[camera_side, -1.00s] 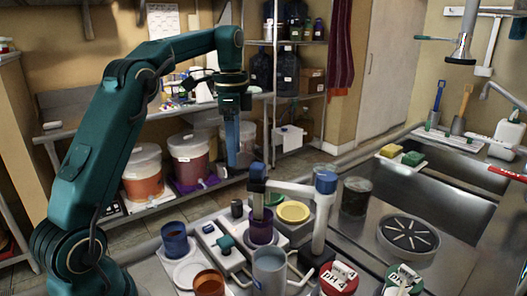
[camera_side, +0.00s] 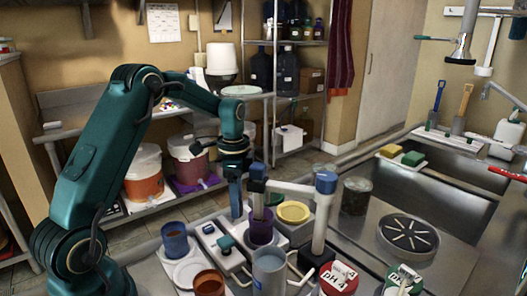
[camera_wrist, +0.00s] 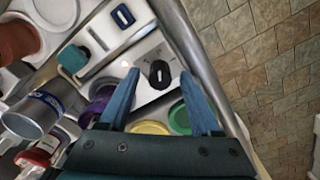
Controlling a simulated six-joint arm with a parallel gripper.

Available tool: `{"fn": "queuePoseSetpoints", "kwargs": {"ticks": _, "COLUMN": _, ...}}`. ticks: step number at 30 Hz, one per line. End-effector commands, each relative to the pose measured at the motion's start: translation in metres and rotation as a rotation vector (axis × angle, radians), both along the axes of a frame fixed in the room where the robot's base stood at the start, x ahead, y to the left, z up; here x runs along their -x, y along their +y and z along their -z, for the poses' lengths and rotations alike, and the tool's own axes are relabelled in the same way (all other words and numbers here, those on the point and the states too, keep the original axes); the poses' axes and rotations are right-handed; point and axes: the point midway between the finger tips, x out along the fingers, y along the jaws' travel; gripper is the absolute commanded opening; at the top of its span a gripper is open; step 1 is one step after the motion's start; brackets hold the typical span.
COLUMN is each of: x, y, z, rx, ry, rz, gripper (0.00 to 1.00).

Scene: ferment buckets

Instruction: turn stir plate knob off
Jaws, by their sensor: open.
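The black knob (camera_wrist: 159,73) with a white mark sits on the light stir plate (camera_wrist: 147,55) in the wrist view. It appears between my two blue fingertips. My gripper (camera_wrist: 159,76) is open and points down at it, with nothing held. In the side view my gripper (camera_side: 236,214) is low beside the stir plate, left of the purple beaker (camera_side: 261,226). The knob is hidden behind the fingers there. I cannot tell whether the fingers touch it.
A teal valve-like part (camera_side: 226,243) and a blue cup (camera_side: 174,238) stand nearby. A post with a horizontal arm (camera_side: 322,215) rises to the right. A yellow dish (camera_side: 293,212) is just behind the beaker. The floor beyond the counter edge is clear.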

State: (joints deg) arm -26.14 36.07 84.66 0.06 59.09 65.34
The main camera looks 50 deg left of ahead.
Motion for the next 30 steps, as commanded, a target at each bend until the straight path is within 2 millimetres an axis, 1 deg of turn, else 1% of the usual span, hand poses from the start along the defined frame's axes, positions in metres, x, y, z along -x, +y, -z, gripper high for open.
{"fn": "queuePoseSetpoints", "kwargs": {"ticks": 1, "x": 0.0005, "y": -0.0002, "z": 0.005, "rx": 0.001, "ry": 0.002, "rz": 0.0, "gripper": 0.64}}
{"fn": "queuePoseSetpoints", "kwargs": {"ticks": 4, "x": 0.0004, "y": -0.0002, "z": 0.0099, "rx": 0.0, "ry": 0.0, "rz": 0.0, "gripper": 0.64}}
{"fn": "queuePoseSetpoints", "kwargs": {"ticks": 11, "x": 0.0001, "y": 0.0, "z": 0.0109, "rx": -0.001, "ry": -0.001, "rz": 0.0, "gripper": 0.64}}
{"fn": "queuePoseSetpoints", "kwargs": {"ticks": 12, "x": 0.0001, "y": 0.0, "z": 0.0108, "rx": -0.001, "ry": -0.001, "rz": 0.0, "gripper": 0.61}}
{"fn": "queuePoseSetpoints", "kwargs": {"ticks": 14, "x": 0.0, "y": -0.0001, "z": 0.0107, "rx": -0.001, "ry": -0.001, "rz": 0.0, "gripper": 0.38}}
{"fn": "queuePoseSetpoints", "kwargs": {"ticks": 15, "x": 0.0001, "y": 0.0, "z": 0.0107, "rx": -0.001, "ry": -0.001, "rz": 0.0, "gripper": 0.22}}
{"fn": "queuePoseSetpoints", "kwargs": {"ticks": 17, "x": 0.0, "y": -0.0001, "z": 0.0106, "rx": -0.001, "ry": -0.001, "rz": 0.0, "gripper": 0.0}}
{"fn": "queuePoseSetpoints", "kwargs": {"ticks": 25, "x": 0.0, "y": -0.0001, "z": 0.0104, "rx": -0.001, "ry": -0.001, "rz": -0.013, "gripper": 0.0}}
{"fn": "queuePoseSetpoints", "kwargs": {"ticks": 30, "x": 0.0, "y": -0.0001, "z": 0.0104, "rx": 0.0, "ry": 0.0, "rz": -0.068, "gripper": 0.0}}
